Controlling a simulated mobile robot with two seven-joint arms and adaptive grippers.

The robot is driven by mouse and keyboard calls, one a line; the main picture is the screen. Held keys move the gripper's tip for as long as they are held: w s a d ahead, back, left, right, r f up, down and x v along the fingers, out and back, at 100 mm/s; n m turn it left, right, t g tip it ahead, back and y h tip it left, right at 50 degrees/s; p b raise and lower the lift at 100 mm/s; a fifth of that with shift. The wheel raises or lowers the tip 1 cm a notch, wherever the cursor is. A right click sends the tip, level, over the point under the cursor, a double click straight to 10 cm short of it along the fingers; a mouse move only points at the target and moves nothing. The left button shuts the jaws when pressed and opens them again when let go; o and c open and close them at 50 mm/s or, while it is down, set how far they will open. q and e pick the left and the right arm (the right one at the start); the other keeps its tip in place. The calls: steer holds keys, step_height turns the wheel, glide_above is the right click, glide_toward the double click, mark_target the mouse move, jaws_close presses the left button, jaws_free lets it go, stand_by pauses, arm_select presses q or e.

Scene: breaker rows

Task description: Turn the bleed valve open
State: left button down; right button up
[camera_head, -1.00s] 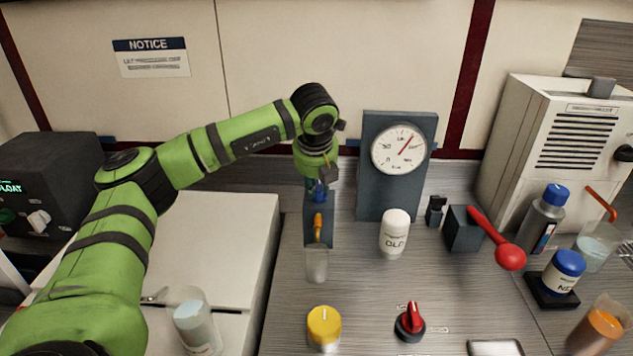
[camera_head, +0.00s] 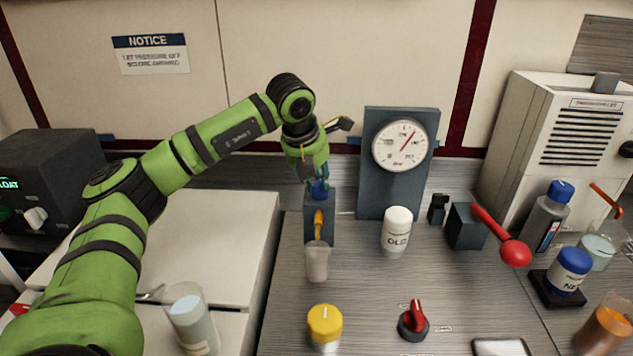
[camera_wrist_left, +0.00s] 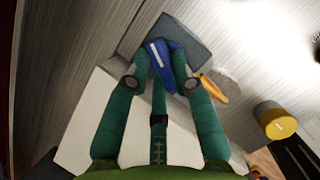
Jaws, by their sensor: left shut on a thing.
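A blue knob (camera_head: 320,190) tops a dark grey block (camera_head: 330,218) left of the gauge stand. An orange spout (camera_head: 318,224) is on the block's front. In the left wrist view the blue knob (camera_wrist_left: 168,60) shows a white line on its face, between the fingers. My left gripper (camera_head: 316,180) comes down from above and is shut on the blue knob. The fingers partly hide the knob in the head view. The left gripper also shows in the left wrist view (camera_wrist_left: 160,84). My right gripper is not in view.
A cup (camera_head: 317,262) stands below the spout. A round gauge (camera_head: 400,146) stands behind a white bottle (camera_head: 396,232). A yellow knob (camera_head: 324,325), a red switch (camera_head: 414,318) and a red-balled lever (camera_head: 514,252) stand on the counter. Bottles and a beaker crowd the right.

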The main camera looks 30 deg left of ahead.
arm_select(q)
steer(key=m, duration=0.1)
steer(key=m+h, duration=0.1)
steer(key=shift+w+a+r+m, duration=0.15)
steer(key=shift+w+r+m, duration=0.05)
steer(key=shift+m, duration=0.2)
steer(key=m+h+p, duration=0.1)
steer(key=m, duration=0.1)
steer(key=shift+r+m+p, duration=0.1)
steer(key=shift+m+p, duration=0.2)
steer(key=shift+p, duration=0.1)
steer(key=m, duration=0.1)
steer(key=m+h+p, duration=0.1)
steer(key=m+g+p, duration=0.1)
steer(key=m, duration=0.1)
steer(key=shift+w+h, duration=0.25)
steer(key=shift+h, duration=0.05)
steer(key=shift+w+m+g+h+p, duration=0.1)
steer(key=shift+m+g+h+p, duration=0.25)
steer(key=shift+m+p, duration=0.85)
steer(key=shift+m, duration=0.5)
steer(key=shift+f, duration=0.2)
steer(key=c, duration=1.1)
jaws_free()
steer(key=shift+o, duration=0.3)
